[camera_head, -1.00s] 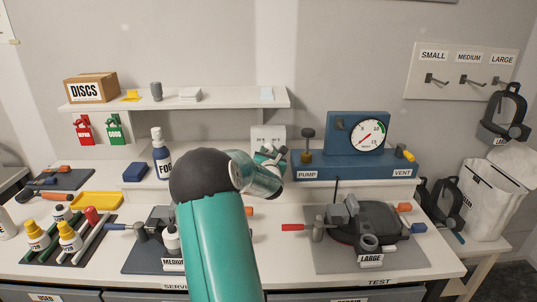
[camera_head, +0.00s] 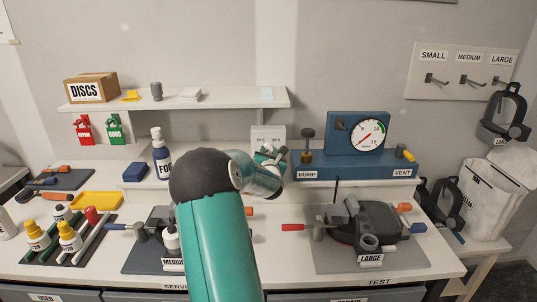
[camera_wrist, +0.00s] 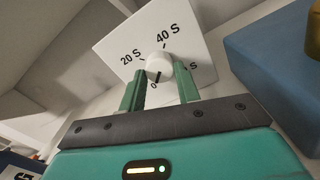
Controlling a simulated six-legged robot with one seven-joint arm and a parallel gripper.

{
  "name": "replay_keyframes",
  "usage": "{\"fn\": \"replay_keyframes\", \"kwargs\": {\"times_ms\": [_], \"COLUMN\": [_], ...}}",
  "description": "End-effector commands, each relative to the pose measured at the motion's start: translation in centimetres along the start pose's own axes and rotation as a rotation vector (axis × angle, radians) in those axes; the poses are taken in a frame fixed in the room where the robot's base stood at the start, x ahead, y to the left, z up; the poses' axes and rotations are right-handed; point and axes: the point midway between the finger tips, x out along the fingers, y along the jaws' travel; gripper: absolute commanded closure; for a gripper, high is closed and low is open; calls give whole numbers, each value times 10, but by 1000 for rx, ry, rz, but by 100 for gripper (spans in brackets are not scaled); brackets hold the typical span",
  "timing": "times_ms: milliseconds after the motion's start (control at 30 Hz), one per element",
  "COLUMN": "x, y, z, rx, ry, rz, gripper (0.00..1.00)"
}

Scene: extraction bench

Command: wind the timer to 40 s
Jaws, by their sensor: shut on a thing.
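The timer (camera_wrist: 118,42) is a white box with a dial face, seen tilted in the wrist view. Its marks read 0, 20 S and 40 S; another mark at the right is partly hidden by a finger. The round white knob (camera_wrist: 159,62) sits between my gripper's fingertips (camera_wrist: 160,72), and the green fingers are closed on its sides. A dark line at the knob's lower edge points toward the 0. In the head view the timer (camera_head: 262,131) stands at the back of the bench, with my gripper (camera_head: 270,152) in front, hiding its lower part.
A blue pump and vent unit with a gauge (camera_head: 343,162) stands just right of the timer. A shelf (camera_head: 225,102) hangs above. The LARGE (camera_head: 320,255) and MEDIUM (camera_head: 135,262) stations lie in front.

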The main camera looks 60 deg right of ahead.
Motion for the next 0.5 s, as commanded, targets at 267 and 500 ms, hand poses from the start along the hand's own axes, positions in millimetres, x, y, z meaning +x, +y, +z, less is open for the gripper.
{"fn": "replay_keyframes", "kwargs": {"times_ms": [267, 500], "x": [0, 0], "y": [0, 0], "z": [1, 1], "rx": [0, 0], "ry": [-2, -2], "rz": [1, 1], "gripper": [90, 64]}}
